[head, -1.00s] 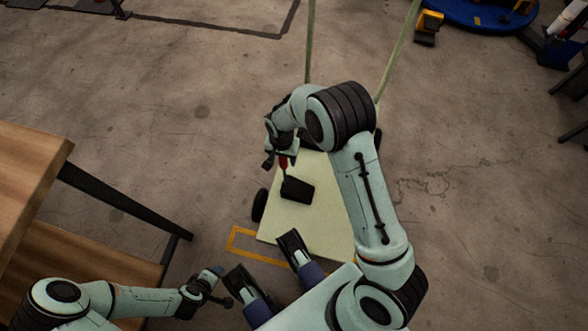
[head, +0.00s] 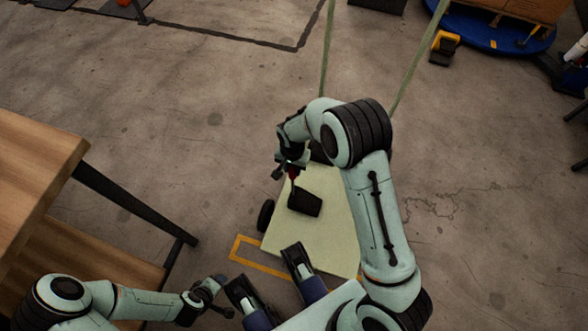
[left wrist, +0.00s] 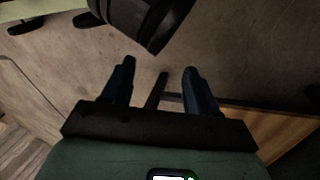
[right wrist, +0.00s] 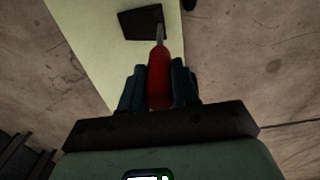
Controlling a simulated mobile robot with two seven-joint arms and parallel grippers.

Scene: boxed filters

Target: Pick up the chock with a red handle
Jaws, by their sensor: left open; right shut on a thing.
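The chock is a black block (head: 305,203) with a red handle (head: 293,173). It shows over the pale platform of a cart (head: 333,236); I cannot tell if it touches the platform. My right gripper (head: 289,168) is shut on the red handle from above. In the right wrist view the handle (right wrist: 159,78) stands between the fingers (right wrist: 159,90), with the black block (right wrist: 141,22) beyond. My left gripper (head: 222,284) is open and empty, low at the left; its spread fingers (left wrist: 160,72) also show in the left wrist view.
A wooden table (head: 35,170) with a dark frame stands at the left. The cart has wheels (head: 266,215) and tall pale green handle bars (head: 327,50). A yellow-and-black object (head: 444,46) and a blue round base (head: 490,28) are at the far right. Open floor lies around the cart.

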